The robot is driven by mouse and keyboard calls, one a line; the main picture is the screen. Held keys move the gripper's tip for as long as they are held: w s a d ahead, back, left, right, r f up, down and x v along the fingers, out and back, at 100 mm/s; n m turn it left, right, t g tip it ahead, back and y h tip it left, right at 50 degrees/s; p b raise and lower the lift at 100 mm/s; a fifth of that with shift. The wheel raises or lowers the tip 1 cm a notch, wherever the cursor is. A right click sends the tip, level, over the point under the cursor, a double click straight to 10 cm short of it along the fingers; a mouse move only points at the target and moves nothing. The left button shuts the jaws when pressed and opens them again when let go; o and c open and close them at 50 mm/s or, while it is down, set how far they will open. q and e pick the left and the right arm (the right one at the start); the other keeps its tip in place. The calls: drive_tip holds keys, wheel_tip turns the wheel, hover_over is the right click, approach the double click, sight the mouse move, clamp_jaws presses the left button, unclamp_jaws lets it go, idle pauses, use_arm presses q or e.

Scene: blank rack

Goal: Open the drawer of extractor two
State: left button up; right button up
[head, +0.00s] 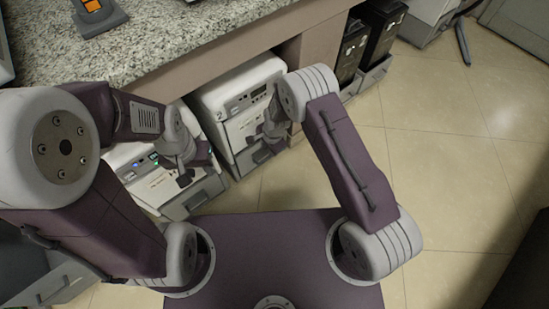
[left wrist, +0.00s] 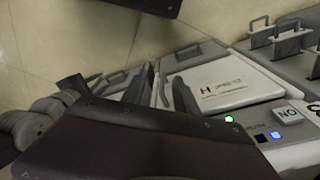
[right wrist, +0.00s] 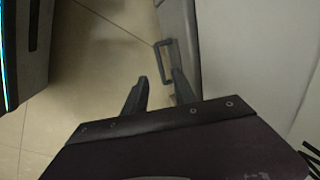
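The left machine (head: 152,190) has a lit green light and a grey drawer front (head: 200,196). The other machine (head: 217,98) stands to its right. My left gripper (left wrist: 158,85) is open, above the left machine's front near a white lid marked H (left wrist: 222,86). My right gripper (right wrist: 160,82) is open and empty in front of the right machine. A grey drawer handle (right wrist: 164,62) appears just beyond its fingertips, with no clear contact. Its drawer looks shut.
A granite counter (head: 160,35) runs above the machines, with a dark device (head: 99,17) on it. The tiled floor (head: 455,140) at right is open.

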sight(266, 159)
drive_tip(key=f+b, duration=0.2)
drive_tip(key=f, duration=0.1)
drive_tip(key=w+f+b, duration=0.1)
drive_tip(key=f+b, duration=0.1)
drive_tip(key=f, duration=0.1)
drive_tip(key=a+f+b, duration=0.1)
drive_tip(key=f+b, duration=0.1)
drive_tip(key=b, duration=0.1)
drive_tip(key=shift+w+a+f, duration=0.1)
drive_tip(key=shift+w+f, duration=0.1)
drive_tip(key=shift+f, duration=0.2)
clamp_jaws()
idle(0.9)
